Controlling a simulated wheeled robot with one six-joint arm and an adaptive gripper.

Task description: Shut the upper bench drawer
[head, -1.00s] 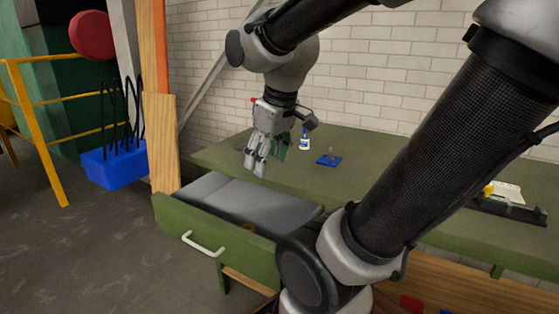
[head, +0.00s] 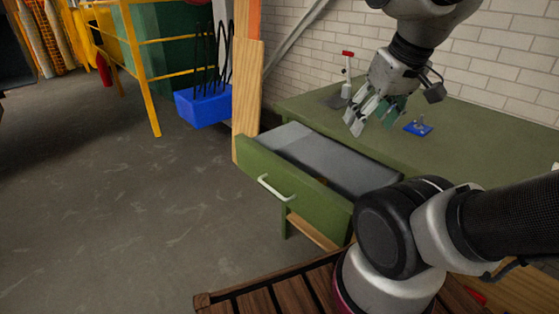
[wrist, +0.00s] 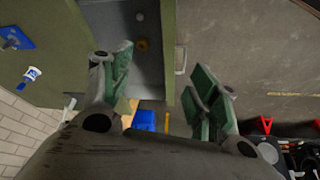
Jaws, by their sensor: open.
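The upper bench drawer (head: 310,205) stands pulled out from the green workbench (head: 480,140). Its front is green with a white bar handle (head: 275,188), and its inside is grey. My gripper (head: 360,112) is open and empty, in the air above the bench-top edge behind the drawer in the head view. In the wrist view my gripper (wrist: 163,65) has its fingers spread, with the drawer's front panel (wrist: 167,45) seen in the gap below them. The handle (wrist: 180,60) shows there too. A small orange-brown round thing (wrist: 142,44) lies in the drawer. My arm hides the drawer's right end in the head view.
On the bench are a blue plate with a small part (head: 418,128), a red-topped item (head: 347,75) and a white-and-blue bottle (wrist: 32,75). A wooden post (head: 246,90) and a blue bin (head: 205,104) stand left. The floor before the drawer is clear.

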